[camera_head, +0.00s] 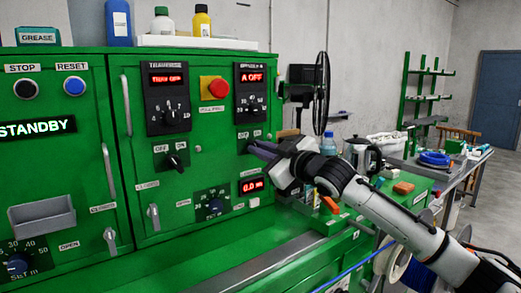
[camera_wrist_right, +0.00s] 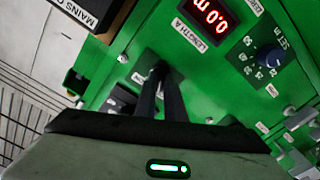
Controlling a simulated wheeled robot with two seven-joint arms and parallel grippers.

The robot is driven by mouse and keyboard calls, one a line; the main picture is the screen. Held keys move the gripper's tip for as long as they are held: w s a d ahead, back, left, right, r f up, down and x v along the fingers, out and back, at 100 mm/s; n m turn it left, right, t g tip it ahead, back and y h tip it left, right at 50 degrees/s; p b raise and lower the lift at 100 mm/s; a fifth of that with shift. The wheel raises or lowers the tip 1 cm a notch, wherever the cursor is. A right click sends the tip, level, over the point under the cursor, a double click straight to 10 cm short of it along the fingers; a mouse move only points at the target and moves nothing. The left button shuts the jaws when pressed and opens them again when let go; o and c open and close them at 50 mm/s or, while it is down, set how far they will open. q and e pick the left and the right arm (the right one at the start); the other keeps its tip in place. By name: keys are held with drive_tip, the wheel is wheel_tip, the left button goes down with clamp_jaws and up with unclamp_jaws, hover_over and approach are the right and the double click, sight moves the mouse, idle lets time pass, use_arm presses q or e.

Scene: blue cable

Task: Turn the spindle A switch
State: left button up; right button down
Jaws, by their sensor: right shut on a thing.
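The spindle A panel (camera_head: 251,98) on the green cabinet has a red display reading "A OFF" (camera_head: 252,77) and a dial below it. Under it, OFF and ON labels mark a small switch, mostly hidden behind my right gripper (camera_head: 252,147). My right gripper reaches in from the right and is shut on the spindle A switch. In the right wrist view its two dark fingers (camera_wrist_right: 160,80) close together at the switch's dark plate (camera_wrist_right: 172,79). The knob's exact angle is hidden by the fingers. My left gripper is not in view.
Left of it are another OFF/ON switch (camera_head: 174,161) and a red emergency button (camera_head: 214,88). A length display (camera_head: 251,186) and dial (camera_head: 213,206) sit below. A kettle (camera_head: 362,154) and bench (camera_head: 470,165) stand right; bottles stand on top.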

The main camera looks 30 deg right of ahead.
idle(0.4)
drive_tip(key=c, duration=1.8)
unclamp_jaws()
drive_tip(key=shift+c, duration=0.2)
drive_tip(key=s+d+b, duration=0.1)
drive_tip(key=s+b, duration=0.2)
drive_tip(key=s, duration=0.7)
drive_tip(key=shift+s+d, duration=0.15)
drive_tip(key=shift+d, duration=0.05)
